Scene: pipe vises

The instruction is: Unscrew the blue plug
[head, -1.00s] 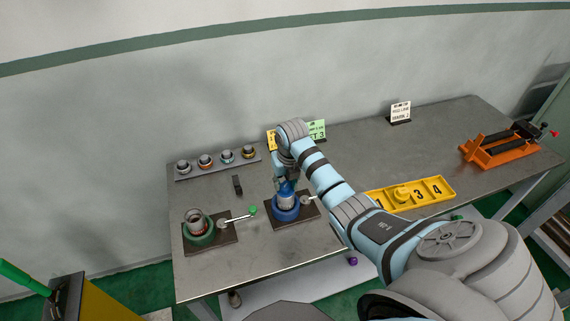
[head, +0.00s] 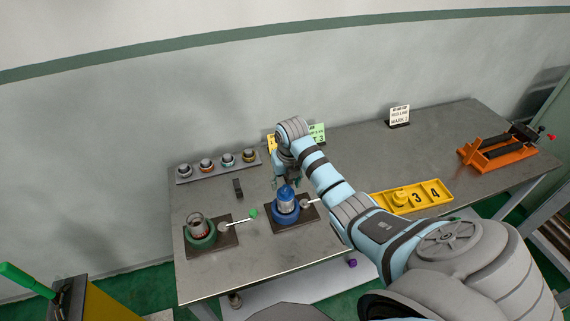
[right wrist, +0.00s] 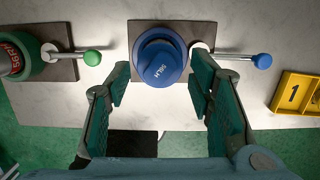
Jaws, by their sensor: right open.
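The blue plug (head: 286,195) stands upright in the round blue vise (head: 285,214) on a dark base plate. In the right wrist view the plug (right wrist: 160,70) shows from above with white lettering, inside the blue ring of the vise (right wrist: 160,40). My right gripper (head: 288,180) is open just above and behind the plug in the head view. In the right wrist view its two green fingers (right wrist: 157,88) stand apart on either side of the plug, with gaps to it. Whether the plug's thread is engaged is hidden. My left gripper is not in view.
A green vise (head: 203,235) stands to the left. A rack (head: 217,168) with several fittings is behind. A yellow numbered tray (head: 435,192) and an orange vise (head: 497,150) are to the right. A small dark block (head: 238,188) lies between rack and vises.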

